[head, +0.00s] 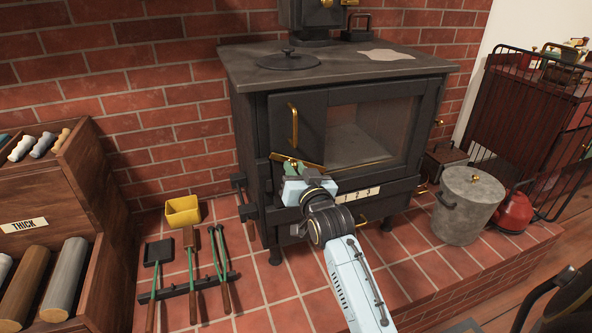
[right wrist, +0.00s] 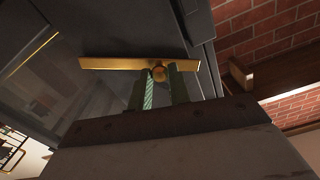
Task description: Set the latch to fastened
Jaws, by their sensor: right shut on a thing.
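The latch (head: 312,165) is a flat brass bar low on the front of the black stove (head: 262,150), below the brass door handle (head: 293,123). In the head view it slopes slightly down to the right. In the right wrist view the latch (right wrist: 110,63) lies nearly level across a round brass pivot or knob (right wrist: 159,72). The fingers hide part of the knob. The glass stove door (head: 372,130) looks closed. My left gripper is out of view.
A log shelf (head: 100,195) is at far left. A grey lidded bin (head: 465,208) and red kettle (head: 513,212) stand right, before a black wire guard (head: 490,95).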

